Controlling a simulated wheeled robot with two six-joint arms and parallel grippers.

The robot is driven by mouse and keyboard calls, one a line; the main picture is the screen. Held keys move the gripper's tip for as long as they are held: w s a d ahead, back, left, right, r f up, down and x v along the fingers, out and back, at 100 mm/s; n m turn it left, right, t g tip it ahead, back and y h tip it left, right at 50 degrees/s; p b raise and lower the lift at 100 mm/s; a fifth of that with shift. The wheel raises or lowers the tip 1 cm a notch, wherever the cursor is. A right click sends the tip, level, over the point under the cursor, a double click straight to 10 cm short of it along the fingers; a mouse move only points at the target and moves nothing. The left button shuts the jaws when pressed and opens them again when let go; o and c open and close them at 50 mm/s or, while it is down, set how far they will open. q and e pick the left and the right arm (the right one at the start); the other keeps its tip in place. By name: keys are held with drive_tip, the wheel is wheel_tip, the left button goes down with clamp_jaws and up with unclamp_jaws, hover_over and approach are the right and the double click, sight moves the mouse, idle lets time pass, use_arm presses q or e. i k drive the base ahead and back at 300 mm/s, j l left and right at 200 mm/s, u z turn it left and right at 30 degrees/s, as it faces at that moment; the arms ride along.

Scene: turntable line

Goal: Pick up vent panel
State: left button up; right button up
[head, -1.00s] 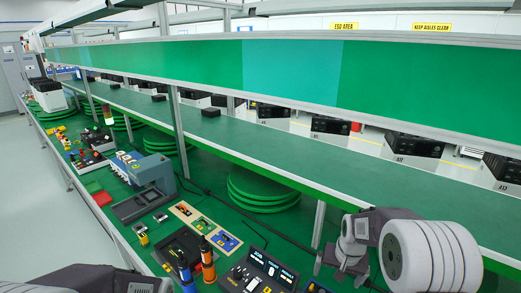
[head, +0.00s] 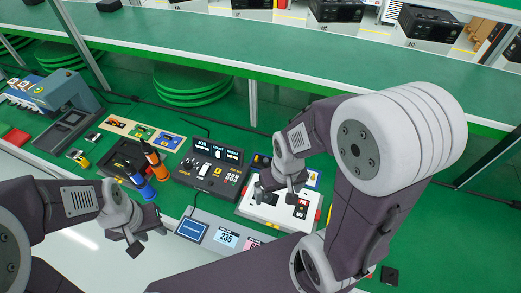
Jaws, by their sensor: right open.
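I cannot make out for certain which thing is the vent panel. A small dark square piece (head: 389,276) lies at the lower right beside my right arm; its surface is too small to read. My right gripper (head: 281,193) is open, fingers pointing down, above or in front of a white-topped unit (head: 292,213) with dark parts on it. I cannot tell whether it touches the unit. My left gripper (head: 147,242) seems open and empty over the near bench edge, left of a grey unit with small screens (head: 226,238). My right arm hides part of the bench at the right.
A black control box (head: 213,167) stands left of the white unit. Orange (head: 152,158) and blue (head: 139,181) handled tools stand further left. Stacked green discs (head: 190,85) lie behind. A long green shelf (head: 330,65) with a pale edge runs across behind the bench.

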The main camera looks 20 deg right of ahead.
sight(266, 162)
drive_tip(key=l+z, duration=0.2)
drive_tip(key=z, duration=0.2)
drive_tip(key=l+z, duration=0.15)
drive_tip(key=z, duration=0.3)
